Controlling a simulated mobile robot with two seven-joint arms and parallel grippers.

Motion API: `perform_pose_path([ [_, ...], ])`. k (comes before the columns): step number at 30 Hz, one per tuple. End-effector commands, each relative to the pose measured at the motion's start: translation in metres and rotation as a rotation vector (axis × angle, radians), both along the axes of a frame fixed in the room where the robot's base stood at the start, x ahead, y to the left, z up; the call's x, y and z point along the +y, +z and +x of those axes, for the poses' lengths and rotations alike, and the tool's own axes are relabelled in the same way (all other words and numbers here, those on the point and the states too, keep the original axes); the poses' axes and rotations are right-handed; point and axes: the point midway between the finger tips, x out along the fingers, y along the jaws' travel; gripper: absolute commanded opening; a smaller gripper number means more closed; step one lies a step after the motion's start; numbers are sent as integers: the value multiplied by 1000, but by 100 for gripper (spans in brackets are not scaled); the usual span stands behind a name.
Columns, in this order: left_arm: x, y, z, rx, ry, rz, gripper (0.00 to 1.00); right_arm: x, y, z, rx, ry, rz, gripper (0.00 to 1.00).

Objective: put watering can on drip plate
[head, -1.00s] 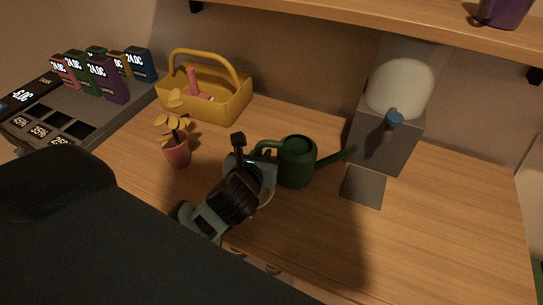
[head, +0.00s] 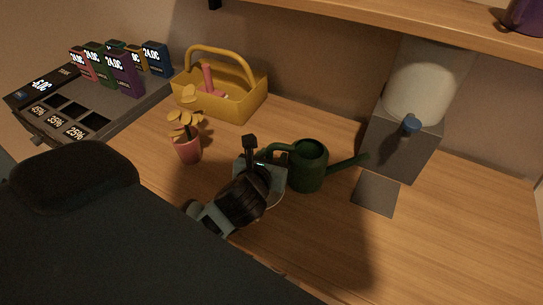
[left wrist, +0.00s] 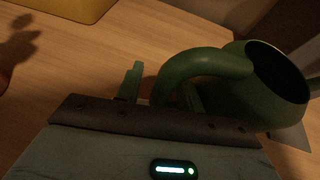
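The dark green watering can (head: 309,168) stands upright on the wooden counter, its spout pointing right and its handle left. The drip plate (head: 376,193), a flat grey square, lies bare to the right, below the dispenser's blue tap. My left gripper (head: 264,158) is at the can's handle side. In the left wrist view, the can (left wrist: 262,95) fills the right, and the fingers of my left gripper (left wrist: 160,88) are apart, with the handle between them. A gap shows between the left finger and the handle. The right finger is partly hidden behind the handle. My right gripper is out of view.
A dispenser (head: 402,143) with a white tank stands behind the drip plate. A potted plant (head: 187,149) and a yellow tool caddy (head: 240,104) stand left of the can. A display of coloured boxes (head: 124,75) is far left. The counter at front right is clear.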

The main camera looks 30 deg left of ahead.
Motion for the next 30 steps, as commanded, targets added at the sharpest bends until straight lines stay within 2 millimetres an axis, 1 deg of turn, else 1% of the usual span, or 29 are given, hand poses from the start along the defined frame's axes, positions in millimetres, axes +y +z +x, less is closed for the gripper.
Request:
perform_pose_path([
  [5,0,6,-1,-1,0,0,37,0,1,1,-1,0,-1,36],
  [8,-4,9,-13,0,-1,-1,37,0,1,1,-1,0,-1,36],
  [11,-8,16,-29,0,-1,-3,37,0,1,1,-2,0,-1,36],
  [18,-20,34,-74,2,-1,-3,37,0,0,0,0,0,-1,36],
  [20,-21,39,-84,1,0,-3,37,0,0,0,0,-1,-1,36],
  [21,-23,43,-88,0,-1,0,37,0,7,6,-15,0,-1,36],
  [24,-25,49,-97,-3,0,0,37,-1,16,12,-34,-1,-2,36],
  [30,-27,51,-106,-1,1,0,37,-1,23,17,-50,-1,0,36],
])
